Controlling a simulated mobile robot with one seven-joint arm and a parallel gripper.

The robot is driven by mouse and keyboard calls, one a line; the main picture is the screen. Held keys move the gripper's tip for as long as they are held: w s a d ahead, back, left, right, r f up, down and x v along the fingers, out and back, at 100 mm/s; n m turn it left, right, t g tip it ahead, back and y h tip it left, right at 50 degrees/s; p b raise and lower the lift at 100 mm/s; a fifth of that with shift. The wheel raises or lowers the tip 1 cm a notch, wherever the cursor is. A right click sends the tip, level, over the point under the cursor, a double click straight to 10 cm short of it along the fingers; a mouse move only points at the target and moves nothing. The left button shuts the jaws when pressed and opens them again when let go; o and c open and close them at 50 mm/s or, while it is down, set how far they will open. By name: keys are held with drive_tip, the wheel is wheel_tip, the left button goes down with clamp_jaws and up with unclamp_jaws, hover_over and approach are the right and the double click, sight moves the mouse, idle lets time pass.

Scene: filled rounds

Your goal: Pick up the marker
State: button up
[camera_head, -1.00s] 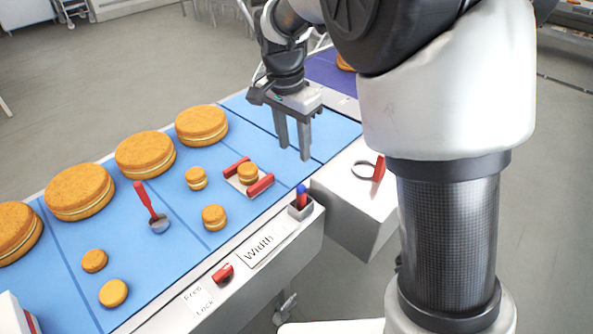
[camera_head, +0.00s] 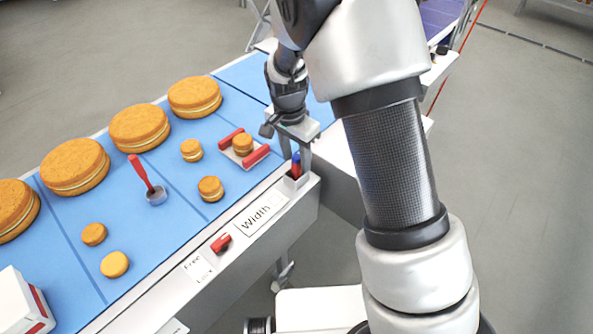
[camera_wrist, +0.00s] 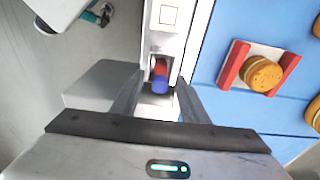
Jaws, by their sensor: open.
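The marker (camera_head: 296,167) is red with a blue end and stands upright in a small grey holder (camera_head: 297,181) at the edge of the conveyor frame. In the wrist view the marker (camera_wrist: 160,79) shows between the two fingers, with its blue end nearest the camera. My gripper (camera_head: 297,160) points down over the holder, one finger on each side of the marker. In the wrist view my gripper (camera_wrist: 158,90) is open, and gaps show between the fingers and the marker. Whether the fingertips reach below the marker's top is hard to tell.
A blue belt (camera_head: 190,215) holds large and small filled rounds, a red-handled tool (camera_head: 149,180) and a red-sided tray (camera_head: 258,156) with a small round. A Width label (camera_head: 262,212) and a red knob (camera_head: 221,243) sit on the frame near the holder.

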drive_tip(key=shift+w+f, duration=0.1)
drive_tip(key=shift+f, duration=0.55)
clamp_jaws()
drive_tip(key=shift+r, duration=0.1)
